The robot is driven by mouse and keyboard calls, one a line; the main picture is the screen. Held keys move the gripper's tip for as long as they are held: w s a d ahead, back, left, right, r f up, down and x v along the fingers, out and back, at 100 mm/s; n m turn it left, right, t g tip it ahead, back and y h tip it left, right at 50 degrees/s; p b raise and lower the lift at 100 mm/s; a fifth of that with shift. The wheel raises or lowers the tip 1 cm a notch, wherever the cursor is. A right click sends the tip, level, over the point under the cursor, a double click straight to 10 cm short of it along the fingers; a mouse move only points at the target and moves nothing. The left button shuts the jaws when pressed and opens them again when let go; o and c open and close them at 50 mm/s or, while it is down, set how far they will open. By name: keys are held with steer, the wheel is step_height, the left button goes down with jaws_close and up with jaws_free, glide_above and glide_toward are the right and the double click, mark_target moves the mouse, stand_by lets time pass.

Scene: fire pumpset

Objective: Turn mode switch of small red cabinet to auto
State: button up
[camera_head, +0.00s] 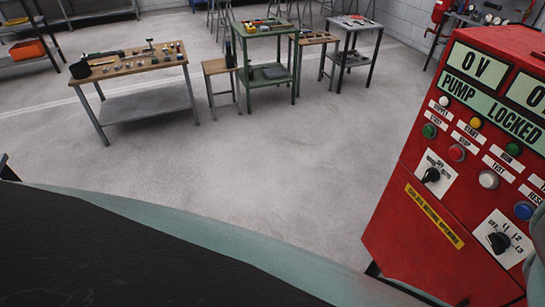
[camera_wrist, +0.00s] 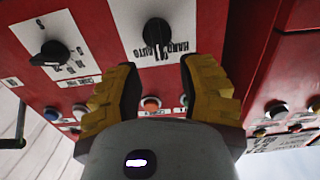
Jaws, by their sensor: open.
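In the wrist view, a black rotary switch (camera_wrist: 157,32) sits on a white plate with HAND and AUTO lettering, on a red cabinet front (camera_wrist: 90,20). Which mark its pointer meets is not clear. My gripper (camera_wrist: 158,85), with two yellow-and-black fingers, is open and empty. Its fingers are spread on either side below the switch in the picture, with no visible contact. The head view shows a red cabinet (camera_head: 420,212) at right, with a black knob on a white plate (camera_head: 431,174). My gripper's fingers are not visible there.
Another black selector (camera_wrist: 50,52) is left of the switch in the wrist view. Coloured push buttons (camera_wrist: 151,104) lie between and beside my fingers. Another red panel (camera_wrist: 295,65) stands at right. Tool-laden workbenches (camera_head: 135,66) stand across the open grey floor (camera_head: 240,165).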

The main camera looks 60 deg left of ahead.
steer(key=shift+x, duration=2.55)
steer(key=shift+o, duration=0.4)
steer(key=shift+s+d, duration=0.1)
jaws_close()
